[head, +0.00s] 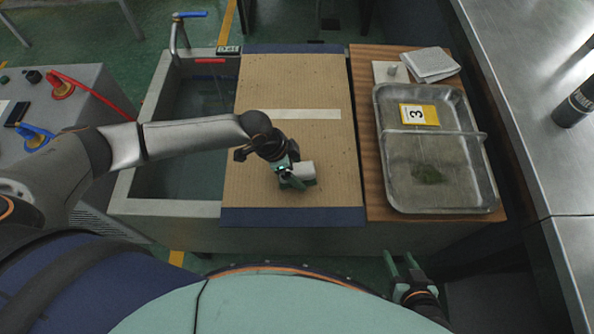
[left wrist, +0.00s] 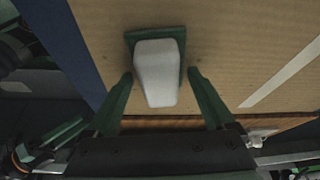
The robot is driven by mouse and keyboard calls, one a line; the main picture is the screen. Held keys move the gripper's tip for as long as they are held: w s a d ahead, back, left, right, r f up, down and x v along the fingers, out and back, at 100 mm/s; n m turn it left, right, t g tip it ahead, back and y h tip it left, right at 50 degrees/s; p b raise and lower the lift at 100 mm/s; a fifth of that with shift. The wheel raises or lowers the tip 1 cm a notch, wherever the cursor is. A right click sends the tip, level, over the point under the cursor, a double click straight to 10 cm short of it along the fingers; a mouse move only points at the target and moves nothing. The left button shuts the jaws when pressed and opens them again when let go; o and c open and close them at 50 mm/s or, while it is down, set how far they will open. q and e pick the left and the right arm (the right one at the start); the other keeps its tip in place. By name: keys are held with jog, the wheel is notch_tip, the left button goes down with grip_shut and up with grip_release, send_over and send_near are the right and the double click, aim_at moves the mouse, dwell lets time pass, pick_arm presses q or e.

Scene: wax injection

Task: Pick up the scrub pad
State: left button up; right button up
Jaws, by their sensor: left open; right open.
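The scrub pad, a white block on a green base, lies on the brown board and shows in the head view (head: 304,171) and in the left wrist view (left wrist: 156,75). My left gripper (head: 292,178) is over it. In the left wrist view my left gripper (left wrist: 160,76) is open, with one green finger on each side of the white block. A gap shows between each fingertip and the block. My right gripper (head: 402,264) is open and empty, low in front of the bench.
A metal tray (head: 384,150) with a yellow "3" card (head: 419,115) and a dark green patch stands on the wooden board to the right. A white cloth (head: 430,64) lies behind it. A water-filled sink (head: 165,209) is left of the brown board (head: 290,85).

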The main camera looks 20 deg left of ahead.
aim_at(302, 168)
pick_arm(q)
jog(key=shift+c, duration=0.3)
jog(key=c, duration=1)
jog(key=shift+r, duration=0.15)
jog(key=shift+r, duration=0.35)
notch_tip(302, 168, up, 3)
jog(key=shift+r, duration=0.1)
jog(key=s+a+r, duration=0.9)
jog(key=a, duration=0.1)
jog(key=shift+a+r, duration=0.2)
jog(key=shift+a, duration=0.2)
